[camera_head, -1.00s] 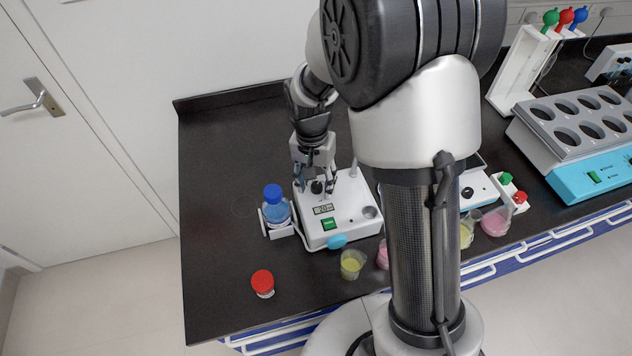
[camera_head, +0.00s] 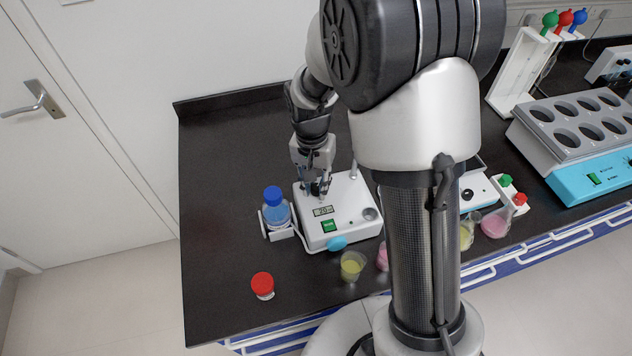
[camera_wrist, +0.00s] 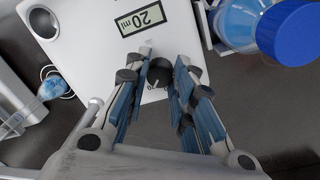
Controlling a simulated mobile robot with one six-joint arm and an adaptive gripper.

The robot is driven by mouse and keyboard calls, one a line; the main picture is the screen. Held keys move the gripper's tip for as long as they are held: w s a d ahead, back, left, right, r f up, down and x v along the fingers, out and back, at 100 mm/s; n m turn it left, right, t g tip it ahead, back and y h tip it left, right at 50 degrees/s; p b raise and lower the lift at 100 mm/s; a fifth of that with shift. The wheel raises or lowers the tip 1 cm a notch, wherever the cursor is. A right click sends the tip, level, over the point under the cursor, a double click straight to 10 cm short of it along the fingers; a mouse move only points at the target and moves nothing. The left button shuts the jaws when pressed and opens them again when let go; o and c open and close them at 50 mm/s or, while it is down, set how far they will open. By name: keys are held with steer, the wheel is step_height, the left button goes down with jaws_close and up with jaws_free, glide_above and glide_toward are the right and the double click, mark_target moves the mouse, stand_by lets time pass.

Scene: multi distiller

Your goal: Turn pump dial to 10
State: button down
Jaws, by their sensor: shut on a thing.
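The pump (camera_head: 350,208) is a white box on the dark bench, with a small display (camera_head: 323,211) and a green switch (camera_head: 329,226) on its front. In the wrist view the display (camera_wrist: 143,19) reads 20 ml, upside down. The black pump dial (camera_wrist: 160,72) has a light pointer mark and sits between the fingertips. My gripper (camera_wrist: 158,76) is shut on the dial, one blue-padded finger on each side. In the head view my gripper (camera_head: 318,187) is over the pump's top behind the display, and the dial is mostly hidden there.
A blue-capped bottle (camera_head: 274,208) stands in a holder at the pump's left side. A red-capped jar (camera_head: 263,285) and a beaker of yellow liquid (camera_head: 352,265) stand near the bench's front. The bench (camera_head: 225,180) is clear to the left.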

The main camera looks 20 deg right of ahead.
steer(key=n+p, duration=0.2)
steer(key=n, duration=0.2)
steer(key=shift+r+n, duration=0.1)
steer(key=shift+n, duration=0.2)
steer(key=n+p, duration=0.1)
steer(key=n, duration=0.3)
steer(key=shift+s, duration=0.1)
steer(key=shift+t+p, duration=0.3)
stand_by(0.3)
steer(key=c, duration=1.3)
jaws_free()
steer(key=shift+c, duration=0.2)
